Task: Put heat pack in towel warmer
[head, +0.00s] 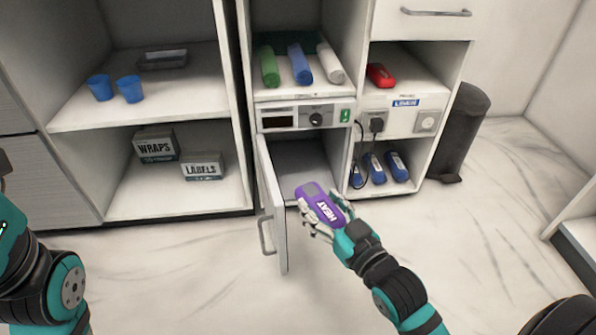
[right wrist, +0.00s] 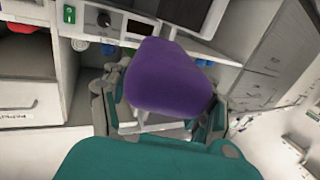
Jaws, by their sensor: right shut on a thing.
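The purple heat pack (head: 313,193), with "HEAT" printed on it, is held in my right gripper (head: 325,216) in front of the towel warmer. The gripper is shut on it. In the right wrist view the purple heat pack (right wrist: 168,78) fills the space between the fingers of the right gripper (right wrist: 160,105). The towel warmer (head: 305,116) has a panel with a knob and a green mark. Its door (head: 275,210) stands open, swung out to the left, and the part of its inside that shows is empty. The left gripper is out of view; only part of my left arm shows.
Rolled green, blue and white towels (head: 298,65) lie on the shelf above. A red pack (head: 380,76) and several blue items (head: 396,166) sit in the right-hand compartments. A dark bin (head: 461,130) stands at the right. Boxes (head: 203,166) and blue cups (head: 130,89) are on the left shelves.

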